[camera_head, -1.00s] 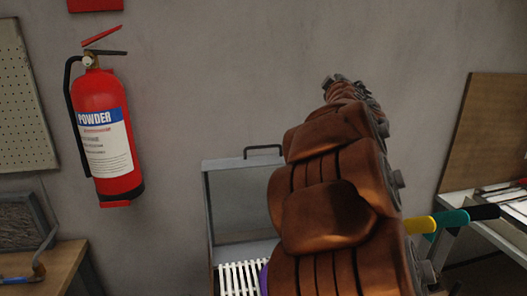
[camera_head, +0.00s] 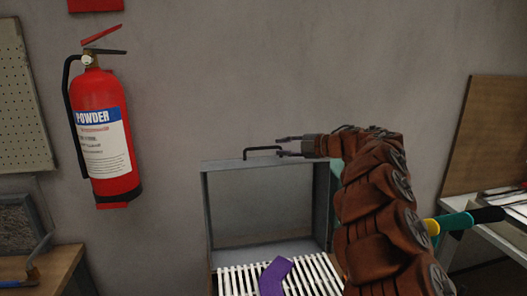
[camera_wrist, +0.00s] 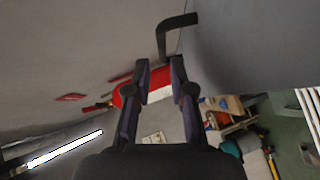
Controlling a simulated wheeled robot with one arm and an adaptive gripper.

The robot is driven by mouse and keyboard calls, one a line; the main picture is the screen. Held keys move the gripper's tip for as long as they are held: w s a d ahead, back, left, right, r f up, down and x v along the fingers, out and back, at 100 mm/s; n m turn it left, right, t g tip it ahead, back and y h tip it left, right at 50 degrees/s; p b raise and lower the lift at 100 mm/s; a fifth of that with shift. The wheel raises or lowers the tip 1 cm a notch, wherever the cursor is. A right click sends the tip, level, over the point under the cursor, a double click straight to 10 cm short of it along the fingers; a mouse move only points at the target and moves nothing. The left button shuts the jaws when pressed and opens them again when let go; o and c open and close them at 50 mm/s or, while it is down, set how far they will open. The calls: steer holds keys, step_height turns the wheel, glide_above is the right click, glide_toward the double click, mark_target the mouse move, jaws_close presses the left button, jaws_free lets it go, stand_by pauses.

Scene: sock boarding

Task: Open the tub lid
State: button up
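The tub's grey lid (camera_head: 262,205) stands upright at the back of the tub in the head view, so the inside shows. A dark bar handle (camera_head: 262,148) is on the lid's top edge. It also shows in the wrist view (camera_wrist: 176,22), just beyond the fingertips. My gripper (camera_head: 278,146) is at the handle's right end, reaching in from the right. Its two fingers are apart and empty in the wrist view (camera_wrist: 161,82). I cannot tell whether they touch the handle. A purple sock (camera_head: 273,277) lies on white slats (camera_head: 318,272) in the tub.
A red fire extinguisher (camera_head: 103,135) hangs on the wall at the left. A wooden bench (camera_head: 45,262) stands at the lower left. A side table (camera_head: 480,215) with a brown board (camera_head: 490,135) is at the right. The wall above the lid is clear.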

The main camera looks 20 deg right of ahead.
mark_target(266, 149)
steer(key=shift+w+a+f, duration=0.15)
steer(key=shift+a+f, duration=0.05)
steer(key=shift+a, duration=0.05)
steer(key=p+x, duration=0.2)
steer(key=x, duration=0.5)
steer(key=shift+w, duration=0.1)
jaws_close()
stand_by(0.4)
